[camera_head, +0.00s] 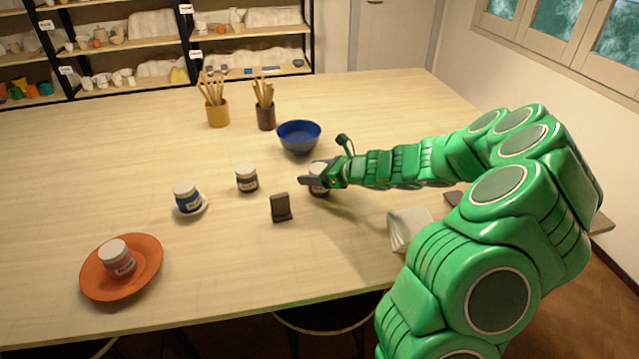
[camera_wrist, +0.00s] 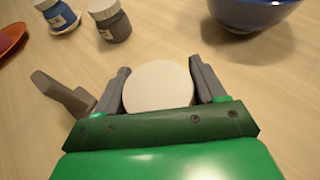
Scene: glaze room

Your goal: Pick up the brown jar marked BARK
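A jar with a white lid (camera_head: 318,190) stands on the table, partly hidden by my gripper (camera_head: 311,179). Its body looks dark brown and its label is too small to read. In the wrist view, its round pale lid (camera_wrist: 158,87) lies between the two grey fingers of my gripper (camera_wrist: 160,65). One finger is on each side, close to the lid; whether they press on the jar cannot be told. A grey jar (camera_head: 247,180) stands to its left and also shows in the wrist view (camera_wrist: 112,22).
A blue bowl (camera_head: 299,137) stands close behind my gripper. A small dark stand (camera_head: 281,207) is at front left. A blue jar (camera_head: 187,196) sits on a saucer; a pink jar (camera_head: 118,259) sits on an orange plate (camera_head: 150,250). Two tool pots (camera_head: 218,114) (camera_head: 266,117) stand farther back.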

